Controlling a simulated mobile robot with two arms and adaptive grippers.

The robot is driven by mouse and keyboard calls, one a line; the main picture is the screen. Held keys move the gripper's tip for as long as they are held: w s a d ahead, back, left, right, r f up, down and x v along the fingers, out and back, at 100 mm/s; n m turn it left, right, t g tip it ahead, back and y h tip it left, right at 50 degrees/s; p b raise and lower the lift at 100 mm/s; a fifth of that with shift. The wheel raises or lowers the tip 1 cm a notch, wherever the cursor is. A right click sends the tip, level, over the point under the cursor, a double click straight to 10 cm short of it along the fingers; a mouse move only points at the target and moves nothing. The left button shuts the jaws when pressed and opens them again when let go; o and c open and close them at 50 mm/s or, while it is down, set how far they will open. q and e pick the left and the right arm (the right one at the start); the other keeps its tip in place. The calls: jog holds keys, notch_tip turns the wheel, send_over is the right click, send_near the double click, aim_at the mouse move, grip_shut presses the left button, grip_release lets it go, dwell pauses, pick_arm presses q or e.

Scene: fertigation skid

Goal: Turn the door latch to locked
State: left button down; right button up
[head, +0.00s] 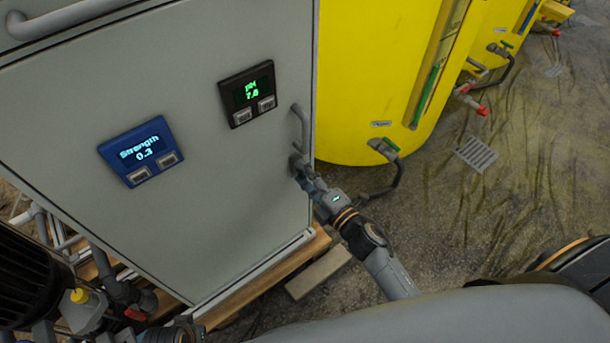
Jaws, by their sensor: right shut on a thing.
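The grey cabinet door (215,215) fills the left half of the head view. Near its right edge is the door latch (295,161), small and grey, below a vertical bar handle (301,126). My right gripper (301,174) reaches up to the latch from the lower right and is shut on it. The fingers cover most of the latch, so its exact angle cannot be told.
The door carries a blue "Strength 0.3" display (141,151) and a black pH 7.0 display (250,94). A yellow tank (360,80) stands close behind the door's right edge. Open floor (500,215) lies right.

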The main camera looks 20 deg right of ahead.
dwell(0.6)
jog(key=o, duration=1.2)
jog(key=shift+c, duration=0.2)
jog(key=v, duration=1.2)
